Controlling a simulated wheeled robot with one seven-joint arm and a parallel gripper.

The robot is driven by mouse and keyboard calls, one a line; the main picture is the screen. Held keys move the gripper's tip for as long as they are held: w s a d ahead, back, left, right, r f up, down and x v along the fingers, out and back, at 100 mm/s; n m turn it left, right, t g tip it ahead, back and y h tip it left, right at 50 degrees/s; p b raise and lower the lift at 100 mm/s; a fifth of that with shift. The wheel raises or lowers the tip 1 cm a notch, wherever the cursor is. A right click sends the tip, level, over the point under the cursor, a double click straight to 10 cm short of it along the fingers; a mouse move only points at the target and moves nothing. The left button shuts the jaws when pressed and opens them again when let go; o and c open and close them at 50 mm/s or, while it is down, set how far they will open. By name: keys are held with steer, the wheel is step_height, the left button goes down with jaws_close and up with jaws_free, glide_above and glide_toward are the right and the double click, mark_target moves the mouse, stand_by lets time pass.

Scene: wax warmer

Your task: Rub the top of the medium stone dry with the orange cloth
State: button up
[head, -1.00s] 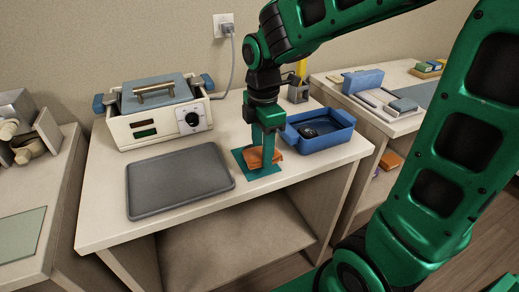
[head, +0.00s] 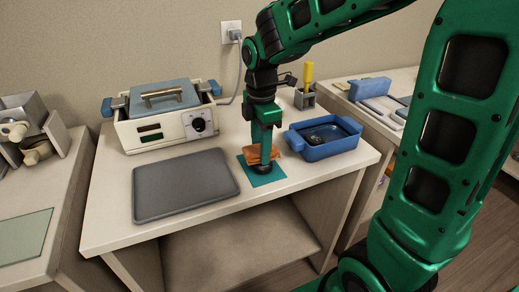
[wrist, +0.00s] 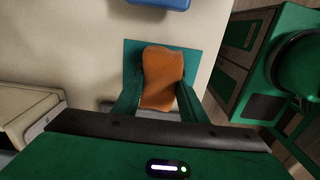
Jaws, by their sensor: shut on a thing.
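My gripper (head: 263,148) points down over the teal mat (head: 273,178) and is shut on the orange cloth (head: 253,155). In the wrist view the cloth (wrist: 160,72) is bunched between the two fingers and spreads out over the mat (wrist: 131,55). A dark, rounded stone (head: 264,169) shows on the mat just under the cloth's front edge. Most of its top is hidden, and I cannot tell its size for sure. At least one dark stone (head: 322,137) is in the blue tub to the right.
The blue tub (head: 338,150) stands close to the right of the mat. A grey tray (head: 185,185) lies to the left, and the wax warmer (head: 165,125) stands behind it. A holder with a yellow handle (head: 308,75) is at the back.

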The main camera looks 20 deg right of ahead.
stand_by(0.4)
steer(key=shift+w+a, duration=0.1)
steer(key=shift+w, duration=2.1)
steer(key=shift+s, duration=0.15)
steer(key=shift+s, duration=2.1)
steer(key=shift+s, duration=0.1)
steer(key=shift+s, duration=2.05)
step_height(320, 180, up, 7)
